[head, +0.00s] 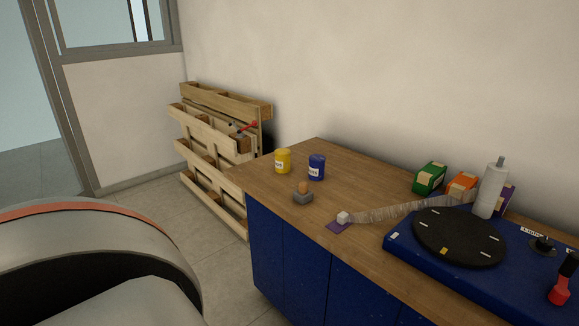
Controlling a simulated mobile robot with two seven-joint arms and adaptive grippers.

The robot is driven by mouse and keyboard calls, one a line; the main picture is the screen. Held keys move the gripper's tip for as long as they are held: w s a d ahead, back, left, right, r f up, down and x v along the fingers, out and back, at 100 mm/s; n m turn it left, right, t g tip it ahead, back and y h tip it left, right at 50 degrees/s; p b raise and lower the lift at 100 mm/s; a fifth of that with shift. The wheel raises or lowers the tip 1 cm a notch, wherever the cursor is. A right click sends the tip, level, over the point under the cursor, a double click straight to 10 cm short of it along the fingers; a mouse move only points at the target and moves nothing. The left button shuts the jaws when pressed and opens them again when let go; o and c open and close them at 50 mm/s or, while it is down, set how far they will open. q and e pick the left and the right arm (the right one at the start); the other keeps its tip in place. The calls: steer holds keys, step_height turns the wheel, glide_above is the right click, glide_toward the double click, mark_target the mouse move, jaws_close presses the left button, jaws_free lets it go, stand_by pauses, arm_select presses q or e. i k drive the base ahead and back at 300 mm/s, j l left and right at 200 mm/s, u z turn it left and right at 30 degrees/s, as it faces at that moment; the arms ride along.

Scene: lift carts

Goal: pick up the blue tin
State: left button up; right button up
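The blue tin (317,167) stands upright on the wooden top of a blue cabinet (270,185), near its far left corner. It has a white label. A yellow tin (283,160) stands just left of it, with a small gap between them. Neither of my grippers shows in the head view.
Green (430,178) and orange (461,184) boxes stand behind. Pallets (208,150) lean on the wall.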

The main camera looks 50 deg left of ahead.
mark_target(317, 162)
steer(key=j, duration=4)
